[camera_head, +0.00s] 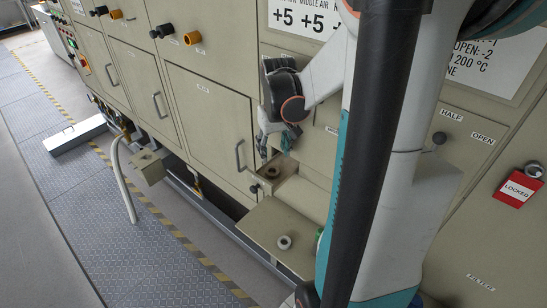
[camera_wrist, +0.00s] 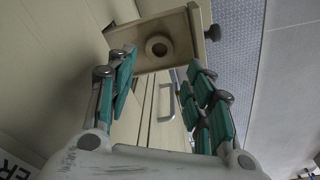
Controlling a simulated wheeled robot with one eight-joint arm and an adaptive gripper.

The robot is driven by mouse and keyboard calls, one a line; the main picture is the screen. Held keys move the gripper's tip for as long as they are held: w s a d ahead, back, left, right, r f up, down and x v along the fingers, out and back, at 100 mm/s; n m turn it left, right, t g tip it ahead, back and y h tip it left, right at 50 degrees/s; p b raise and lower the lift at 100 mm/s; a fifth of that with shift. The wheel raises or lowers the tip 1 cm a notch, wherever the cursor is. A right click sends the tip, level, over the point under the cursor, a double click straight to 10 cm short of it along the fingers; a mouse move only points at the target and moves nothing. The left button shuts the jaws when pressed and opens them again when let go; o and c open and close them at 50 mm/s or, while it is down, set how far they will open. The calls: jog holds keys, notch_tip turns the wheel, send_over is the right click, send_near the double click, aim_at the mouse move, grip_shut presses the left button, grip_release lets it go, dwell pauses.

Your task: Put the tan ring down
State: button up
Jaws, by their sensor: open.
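The tan ring (camera_head: 272,173) lies in an open beige drawer (camera_head: 291,188) low on the furnace front. In the wrist view the ring (camera_wrist: 159,47) rests flat on the drawer's floor (camera_wrist: 185,52), beyond my fingertips and roughly between them. My gripper (camera_head: 277,141) is just above the drawer, pointing down. In the wrist view its green-padded fingers (camera_wrist: 157,75) are apart with nothing between them. The ring looks clear of both fingers.
A beige shelf (camera_head: 262,228) in front of the drawer carries a pale ring (camera_head: 284,242). Another small drawer (camera_head: 150,168) juts out further left. Cabinet doors with handles (camera_head: 240,155) stand beside my gripper. A red locked tag (camera_head: 518,190) hangs at right.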

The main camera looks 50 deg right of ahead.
jog(key=shift+s+r, duration=0.15)
jog(key=shift+r, duration=1.25)
